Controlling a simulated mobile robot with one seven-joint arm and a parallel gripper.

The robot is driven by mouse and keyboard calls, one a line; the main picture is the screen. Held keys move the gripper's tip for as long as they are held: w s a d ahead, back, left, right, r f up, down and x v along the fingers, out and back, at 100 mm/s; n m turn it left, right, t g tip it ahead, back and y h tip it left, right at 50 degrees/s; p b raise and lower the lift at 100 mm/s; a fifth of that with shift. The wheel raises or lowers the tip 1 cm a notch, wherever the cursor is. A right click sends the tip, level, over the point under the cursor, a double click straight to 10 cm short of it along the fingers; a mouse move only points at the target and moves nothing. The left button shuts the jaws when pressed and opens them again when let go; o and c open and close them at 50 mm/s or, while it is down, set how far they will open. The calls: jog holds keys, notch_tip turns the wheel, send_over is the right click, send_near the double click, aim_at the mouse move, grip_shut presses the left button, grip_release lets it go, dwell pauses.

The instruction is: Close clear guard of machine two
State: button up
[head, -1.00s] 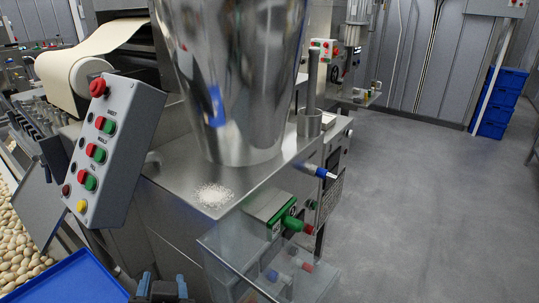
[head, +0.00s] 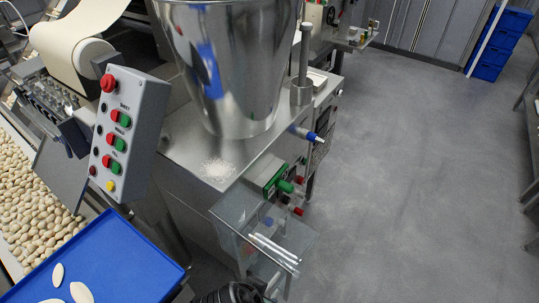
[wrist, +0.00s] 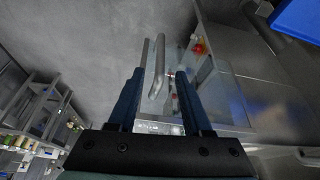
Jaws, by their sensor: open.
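The clear guard (head: 240,213) is a see-through panelled cover on the front of the steel machine (head: 185,150), below its hopper. It juts out over the floor, with pale bar-like parts (head: 274,250) near its outer edge. In the wrist view, the guard (wrist: 215,95) lies ahead of my gripper (wrist: 161,76), with a grey bar handle (wrist: 158,68) seen between the two dark blue fingers. My gripper is open and empty. I cannot tell whether a finger touches the handle. In the head view only a dark part of my arm shows at the bottom edge.
A control box (head: 127,135) with red and green buttons stands left of the hopper (head: 228,70). A blue tray (head: 100,255) with pale pieces is at lower left, beside a belt of pasta (head: 40,200). Blue crates (head: 492,45) stand far right. The floor right of the machine is clear.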

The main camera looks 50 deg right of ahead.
jog(key=x, duration=1.1)
jog(key=shift+w, duration=0.1)
grip_shut()
dwell(1.1)
